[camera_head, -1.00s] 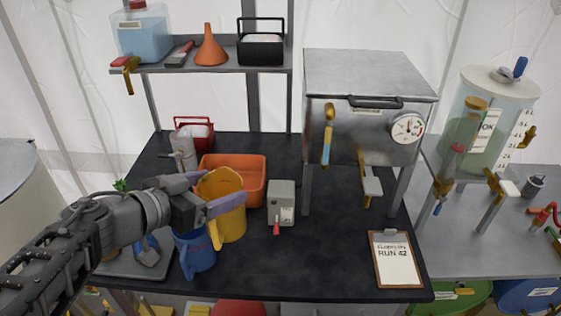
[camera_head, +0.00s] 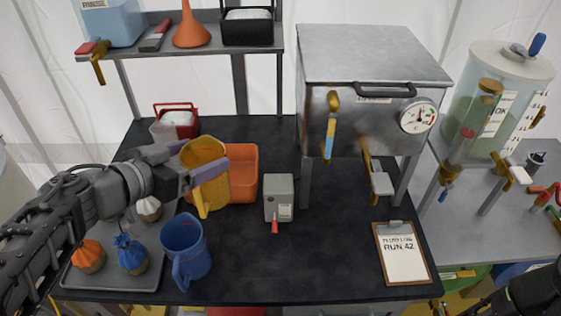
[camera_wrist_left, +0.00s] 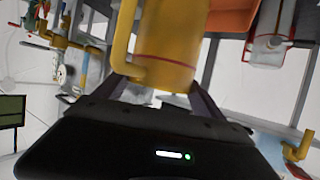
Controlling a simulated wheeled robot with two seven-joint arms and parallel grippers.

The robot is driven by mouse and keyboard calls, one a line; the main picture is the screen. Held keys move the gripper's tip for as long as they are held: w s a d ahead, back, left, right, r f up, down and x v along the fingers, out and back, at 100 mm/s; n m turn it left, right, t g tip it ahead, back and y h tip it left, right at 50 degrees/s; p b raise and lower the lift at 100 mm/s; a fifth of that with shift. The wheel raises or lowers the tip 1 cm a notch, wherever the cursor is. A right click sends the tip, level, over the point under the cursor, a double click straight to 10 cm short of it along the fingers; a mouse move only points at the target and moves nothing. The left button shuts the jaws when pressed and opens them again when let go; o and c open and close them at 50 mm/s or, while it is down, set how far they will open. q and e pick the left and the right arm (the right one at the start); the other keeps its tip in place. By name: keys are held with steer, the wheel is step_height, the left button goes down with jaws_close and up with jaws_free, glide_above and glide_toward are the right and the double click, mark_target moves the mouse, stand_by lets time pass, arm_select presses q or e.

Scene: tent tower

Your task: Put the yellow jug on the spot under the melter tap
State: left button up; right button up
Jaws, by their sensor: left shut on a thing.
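The yellow jug (camera_head: 207,172) is upright at the left side of the dark table, in front of the orange bin. My left gripper (camera_head: 200,166) is shut on it, with a finger on either side. The jug also fills the upper middle of the left wrist view (camera_wrist_left: 172,45), between the fingers. I cannot tell for sure whether its base is clear of the table. The steel melter (camera_head: 370,65) stands right of centre on legs, with a brass tap (camera_head: 367,160) low on its front. No marked spot is distinguishable under the tap. My right gripper is not visible.
A blue jug (camera_head: 186,252) stands just in front of the yellow one. The orange bin (camera_head: 244,172) is behind it. A grey switch box (camera_head: 279,197) stands between jug and melter. A clipboard (camera_head: 402,255) lies at the right front. Table between box and clipboard is bare.

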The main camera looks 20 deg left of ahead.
arm_select(q)
steer(key=shift+w+f+b, duration=0.25)
steer(key=shift+f+b, duration=0.05)
steer(key=shift+b, duration=0.25)
steer(key=w+t+b, duration=0.1)
steer(key=b, duration=0.1)
steer(key=w+f+t+b, duration=0.1)
steer(key=b, duration=0.1)
steer(key=w+f+t+b, duration=0.1)
steer(key=w+b, duration=0.1)
steer(key=shift+w+d+h+b, duration=0.1)
steer(key=shift+d+h+b, duration=0.25)
steer(key=shift+d+h, duration=0.05)
steer(key=w+d+f+b, duration=0.15)
steer(key=w+b, duration=0.25)
steer(key=w, duration=1.3)
step_height(320, 180, down, 8)
steer(key=w+d+b, duration=0.1)
steer(key=w+b, duration=0.1)
steer(key=b, duration=0.7)
steer(key=shift+w+f, duration=0.2)
steer(key=shift+d, duration=0.1)
